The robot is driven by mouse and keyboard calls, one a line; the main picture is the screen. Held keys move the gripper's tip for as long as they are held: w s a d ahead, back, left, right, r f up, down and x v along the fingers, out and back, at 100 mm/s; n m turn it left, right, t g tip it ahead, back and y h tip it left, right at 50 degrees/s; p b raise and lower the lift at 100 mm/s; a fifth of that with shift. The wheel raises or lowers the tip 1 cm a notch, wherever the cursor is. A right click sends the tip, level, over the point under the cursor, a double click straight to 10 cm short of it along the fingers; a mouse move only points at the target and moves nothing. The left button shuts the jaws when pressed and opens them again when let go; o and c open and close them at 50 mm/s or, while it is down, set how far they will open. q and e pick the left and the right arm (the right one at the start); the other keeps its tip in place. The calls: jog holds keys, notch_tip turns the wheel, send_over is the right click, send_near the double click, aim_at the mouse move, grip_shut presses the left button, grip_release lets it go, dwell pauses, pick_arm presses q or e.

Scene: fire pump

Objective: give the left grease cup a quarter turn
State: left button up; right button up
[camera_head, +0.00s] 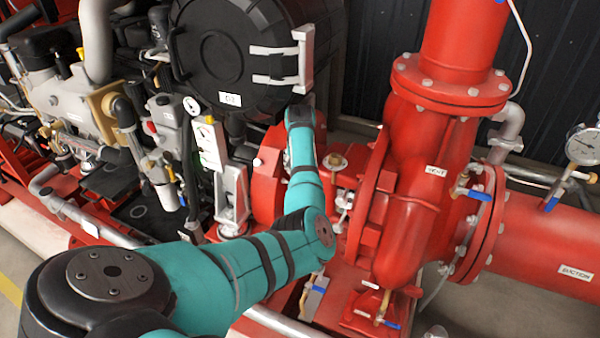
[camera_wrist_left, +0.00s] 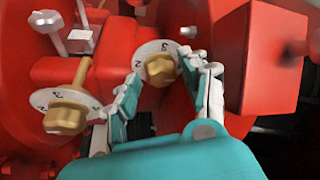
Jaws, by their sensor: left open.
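Two brass grease cups, each with a white numbered dial under it, show in the left wrist view. One cup (camera_wrist_left: 160,68) is at the upper middle, between the parted fingertips of my open left gripper (camera_wrist_left: 162,70). I cannot tell whether the fingers touch it. The other cup (camera_wrist_left: 67,115) is at the left, outside the fingers. In the head view a brass cup (camera_head: 334,160) shows just right of my left forearm, on the red pump housing. My left fingers and the other cup are hidden there. My right gripper is not in view.
A red block (camera_wrist_left: 274,58) stands close to the right finger in the wrist view. A thin brass rod (camera_wrist_left: 81,75) rises behind the left cup. The large red pump casing (camera_head: 412,220) is right of my arm, the engine (camera_head: 160,130) left.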

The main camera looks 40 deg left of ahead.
pick_arm(q)
jog(key=s+d, duration=0.7)
jog(key=s, duration=0.1)
jog(key=shift+d, duration=0.35)
